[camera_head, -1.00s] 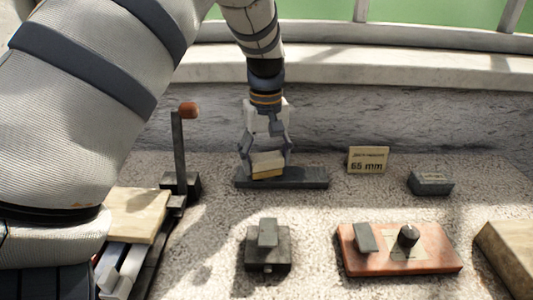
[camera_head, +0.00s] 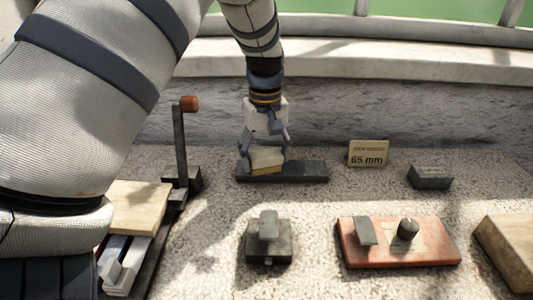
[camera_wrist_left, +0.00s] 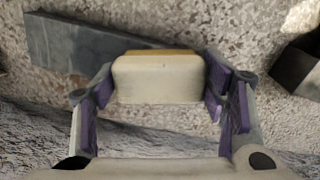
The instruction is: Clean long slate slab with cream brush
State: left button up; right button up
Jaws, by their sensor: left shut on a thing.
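The long slate slab (camera_head: 308,171) lies flat on the speckled surface near the back wall. In the left wrist view the slab (camera_wrist_left: 65,45) runs from the upper left toward the brush. My left gripper (camera_head: 264,152) is shut on the cream brush (camera_head: 265,158), which sits at the left part of the slab and looks tilted slightly. In the left wrist view the brush (camera_wrist_left: 158,80) is between the two purple-padded fingers (camera_wrist_left: 158,92), its cream back toward the camera with a tan edge behind. The brush hides part of the slab. My right gripper is not seen.
A small sign reading 65 mm (camera_head: 368,154) and a dark block (camera_head: 430,178) stand to the right. A dark block with a handle (camera_head: 268,240) and a reddish board (camera_head: 395,258) are in front. A post with a red-brown knob (camera_head: 188,105) stands left of the slab.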

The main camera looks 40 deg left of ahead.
pick_arm(q)
jog(key=shift+s+a+r+p, duration=0.15)
jog(key=shift+s+a+p, duration=0.2)
jog(key=shift+s+a, duration=0.35)
jog(key=shift+s+d+f, duration=0.1)
jog(key=shift+d+f, duration=0.05)
jog(key=shift+f, duration=0.05)
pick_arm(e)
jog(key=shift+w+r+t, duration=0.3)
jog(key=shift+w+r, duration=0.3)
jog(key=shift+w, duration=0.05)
